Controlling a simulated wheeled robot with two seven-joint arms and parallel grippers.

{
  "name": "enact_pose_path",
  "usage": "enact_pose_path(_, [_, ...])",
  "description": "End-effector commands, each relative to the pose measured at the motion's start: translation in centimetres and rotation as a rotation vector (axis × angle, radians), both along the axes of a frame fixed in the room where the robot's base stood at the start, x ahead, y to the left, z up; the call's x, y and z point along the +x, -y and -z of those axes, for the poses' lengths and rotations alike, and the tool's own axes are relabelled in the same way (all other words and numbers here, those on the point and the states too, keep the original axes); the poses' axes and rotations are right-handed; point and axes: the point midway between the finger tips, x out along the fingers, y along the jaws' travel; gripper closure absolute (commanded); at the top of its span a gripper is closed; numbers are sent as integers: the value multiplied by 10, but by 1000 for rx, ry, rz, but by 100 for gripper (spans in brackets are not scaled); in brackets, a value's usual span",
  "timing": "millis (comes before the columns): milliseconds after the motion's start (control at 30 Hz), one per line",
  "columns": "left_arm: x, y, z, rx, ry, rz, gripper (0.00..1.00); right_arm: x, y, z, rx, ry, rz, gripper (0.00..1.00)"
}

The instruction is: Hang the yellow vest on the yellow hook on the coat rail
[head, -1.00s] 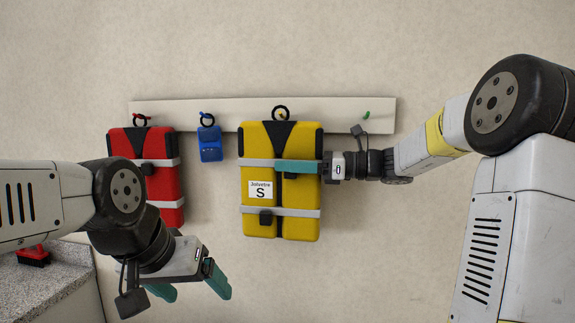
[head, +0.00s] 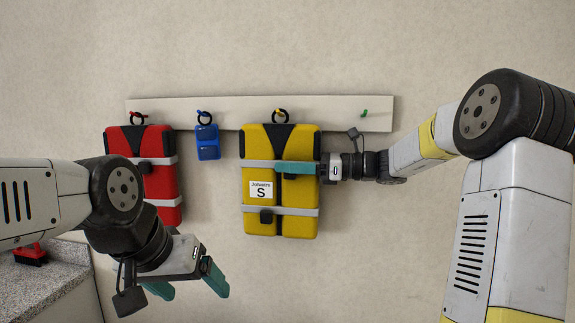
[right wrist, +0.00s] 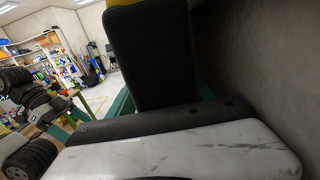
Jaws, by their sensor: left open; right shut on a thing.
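The yellow vest (head: 300,195) is upright in front of the wall, below the coat rail (head: 330,112). Its black ring (head: 284,122) is at the yellow hook (head: 277,111); the hook tip shows within the ring outline, but I cannot tell whether the ring rests on it. My right gripper (head: 297,168) is shut on the vest's right side at chest height. In the right wrist view the vest's black side (right wrist: 150,60) stands between the teal fingers. My left gripper (head: 187,286) is open and empty at lower left, away from the vest.
A red vest (head: 160,183) hangs at the red hook (head: 134,115), partly behind my left arm. A small blue item (head: 208,145) hangs at the blue hook. The green hook (head: 364,113) is bare. A counter (head: 45,280) with a red object (head: 30,256) is at lower left.

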Motion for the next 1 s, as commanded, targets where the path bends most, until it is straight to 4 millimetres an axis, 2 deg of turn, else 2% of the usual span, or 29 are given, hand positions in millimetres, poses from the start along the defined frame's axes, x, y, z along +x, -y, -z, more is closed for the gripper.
enact_pose_path(300, [0, 0, 0, 0, 0, 0, 19, 0, 0, -1, 2, 1, 0, 100])
enact_pose_path(333, [0, 0, 0, 0, 0, 0, 19, 0, 0, -1, 2, 1, 0, 35])
enact_pose_path(433, [0, 0, 0, 0, 0, 0, 19, 0, 0, -1, 1, 1, 0, 15])
enact_pose_path(733, [0, 0, 0, 0, 0, 0, 19, 0, 7, 1, -1, -1, 4, 15])
enact_pose_path(1000, [0, 0, 0, 0, 0, 0, 19, -8, 51, 0, 0, 1, 7, 15])
